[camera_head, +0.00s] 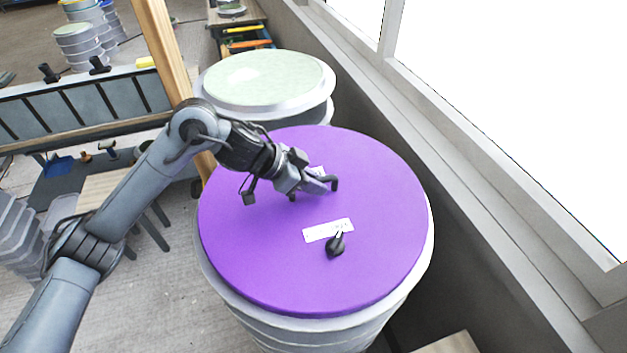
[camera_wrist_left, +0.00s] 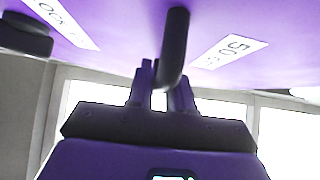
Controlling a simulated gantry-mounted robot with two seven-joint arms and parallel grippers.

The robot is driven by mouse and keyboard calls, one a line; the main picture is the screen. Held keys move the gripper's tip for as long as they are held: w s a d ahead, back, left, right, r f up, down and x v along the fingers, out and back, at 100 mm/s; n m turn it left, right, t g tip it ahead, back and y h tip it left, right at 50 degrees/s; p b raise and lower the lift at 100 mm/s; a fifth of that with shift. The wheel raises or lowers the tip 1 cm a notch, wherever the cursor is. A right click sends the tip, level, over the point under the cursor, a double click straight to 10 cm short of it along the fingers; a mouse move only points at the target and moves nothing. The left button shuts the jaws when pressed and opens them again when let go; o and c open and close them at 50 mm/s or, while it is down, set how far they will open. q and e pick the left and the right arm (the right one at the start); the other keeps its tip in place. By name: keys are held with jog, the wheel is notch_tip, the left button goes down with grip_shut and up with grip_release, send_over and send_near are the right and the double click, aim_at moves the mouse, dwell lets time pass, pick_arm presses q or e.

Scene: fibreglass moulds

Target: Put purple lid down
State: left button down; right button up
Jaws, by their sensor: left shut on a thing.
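The purple lid (camera_head: 375,230) is a large round disc over a grey-white drum (camera_head: 330,335) in the head view. It covers nearly all of the drum's top; I cannot tell whether it rests fully on the rim. The lid has white labels and a black knob (camera_head: 335,246). In the left wrist view, the gripper's fingers (camera_wrist_left: 163,88) close around the black handle (camera_wrist_left: 175,45), with the purple lid (camera_wrist_left: 130,25) across the top. My right gripper is not in view.
Another drum with a pale green lid (camera_head: 265,80) stands just behind. A wall with a window ledge (camera_head: 470,180) runs close along the right. A wooden post (camera_head: 165,50) and a grey panelled frame (camera_head: 80,110) are at the left. Grey floor shows at lower left.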

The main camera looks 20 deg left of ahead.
pick_arm(q)
jog(key=c, duration=1)
grip_release()
jog(key=shift+r, duration=0.15)
jog(key=v, duration=1.2)
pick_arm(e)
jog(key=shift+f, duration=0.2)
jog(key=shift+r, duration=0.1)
